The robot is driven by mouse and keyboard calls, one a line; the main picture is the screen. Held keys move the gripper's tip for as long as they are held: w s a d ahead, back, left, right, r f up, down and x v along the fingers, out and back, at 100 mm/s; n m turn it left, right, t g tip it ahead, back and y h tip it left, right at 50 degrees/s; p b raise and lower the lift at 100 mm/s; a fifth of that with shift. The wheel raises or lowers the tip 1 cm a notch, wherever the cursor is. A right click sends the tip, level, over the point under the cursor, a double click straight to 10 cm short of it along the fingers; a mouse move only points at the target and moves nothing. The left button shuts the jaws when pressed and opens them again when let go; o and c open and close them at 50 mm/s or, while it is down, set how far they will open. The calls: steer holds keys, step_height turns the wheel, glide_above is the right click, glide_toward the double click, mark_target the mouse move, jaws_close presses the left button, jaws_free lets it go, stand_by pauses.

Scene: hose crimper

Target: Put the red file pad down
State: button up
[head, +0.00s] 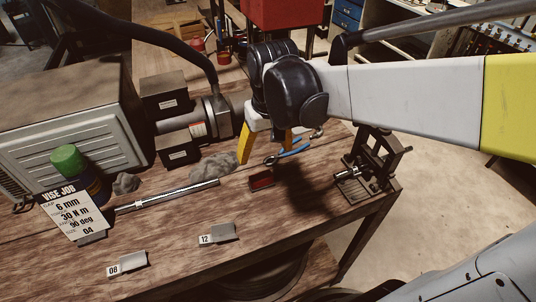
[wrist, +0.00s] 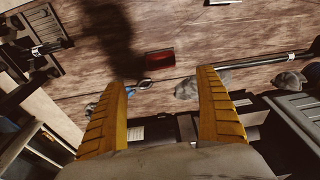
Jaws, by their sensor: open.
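The red file pad (head: 262,180) is a small dark-edged block lying flat on the wooden bench (head: 180,245), right of the silver bar's end. It also shows in the wrist view (wrist: 159,59), beyond and between the fingertips. My gripper (head: 267,150) has yellow fingers spread apart with nothing between them. It hangs above the bench, behind the pad in the head view and apart from it. Both fingers also show in the wrist view (wrist: 161,80).
Blue-handled pliers (head: 290,152) lie close behind the pad. A silver bar (head: 165,197) and grey rags (head: 215,165) lie to its left. A black vise-like fixture (head: 370,170) stands at the right edge. Tags 08 (head: 127,264) and 12 (head: 218,235) sit in front.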

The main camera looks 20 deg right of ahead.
steer(key=s+r+t, duration=0.2)
steer(key=s+t, duration=0.3)
steer(key=s, duration=0.4)
steer(key=shift+s+r, duration=0.25)
steer(key=shift+s, duration=0.05)
step_height(320, 180, down, 4)
steer(key=b, duration=0.4)
stand_by(0.4)
